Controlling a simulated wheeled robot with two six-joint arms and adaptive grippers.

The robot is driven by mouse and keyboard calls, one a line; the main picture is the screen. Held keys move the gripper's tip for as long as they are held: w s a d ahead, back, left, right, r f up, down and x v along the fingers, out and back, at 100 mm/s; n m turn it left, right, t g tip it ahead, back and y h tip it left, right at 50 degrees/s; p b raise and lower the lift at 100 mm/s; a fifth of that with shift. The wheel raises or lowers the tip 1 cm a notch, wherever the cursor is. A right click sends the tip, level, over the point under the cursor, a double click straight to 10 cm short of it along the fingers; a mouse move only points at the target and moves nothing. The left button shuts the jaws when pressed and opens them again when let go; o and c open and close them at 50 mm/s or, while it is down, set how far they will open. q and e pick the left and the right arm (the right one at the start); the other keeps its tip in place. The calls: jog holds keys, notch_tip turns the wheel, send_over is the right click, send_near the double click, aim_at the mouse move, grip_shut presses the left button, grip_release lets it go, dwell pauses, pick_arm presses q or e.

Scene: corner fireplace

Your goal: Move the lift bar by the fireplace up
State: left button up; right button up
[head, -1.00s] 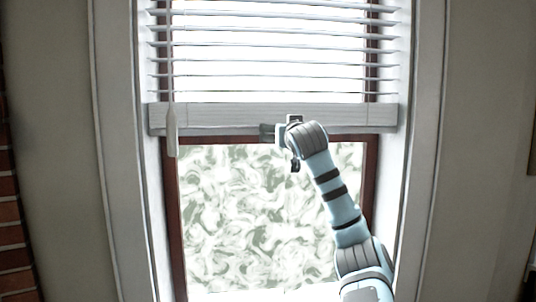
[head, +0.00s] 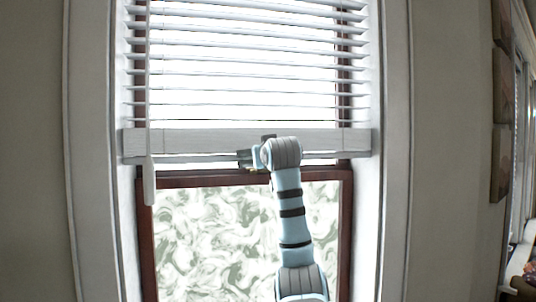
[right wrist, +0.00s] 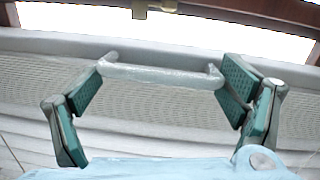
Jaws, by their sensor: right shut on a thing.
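The lift bar is the white bottom rail (head: 200,142) of the blind, hanging level across the window above the dark sash rail. A pale handle (right wrist: 160,73) on it shows in the right wrist view, lying across the gap between the fingers. My right gripper (head: 257,158) is at the lower edge of the rail, near its middle. In the right wrist view the right gripper (right wrist: 163,84) has its teal pads against the two ends of the handle, shut on it. My own wrist hides the handle in the head view. My left gripper is out of view.
White slats (head: 250,70) hang above the rail. A wand (head: 149,180) hangs at the left side. The white window frame (head: 395,200) borders both sides. Frosted patterned glass (head: 205,240) lies below the red-brown sash rail (head: 215,178). Wooden frames hang on the wall at right.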

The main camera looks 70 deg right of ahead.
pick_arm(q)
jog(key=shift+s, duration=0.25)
pick_arm(e)
jog(key=shift+w, duration=0.25)
jog(key=o, duration=1.4)
jog(key=shift+f, duration=0.1)
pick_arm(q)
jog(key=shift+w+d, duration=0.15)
pick_arm(e)
jog(key=shift+o, duration=0.2)
jog(key=f+v, duration=0.1)
jog(key=v, duration=1.4)
jog(key=shift+w+a+f, duration=0.15)
jog(key=shift+a+f, duration=0.05)
jog(key=shift+f, duration=0.25)
jog(key=shift+w, duration=0.1)
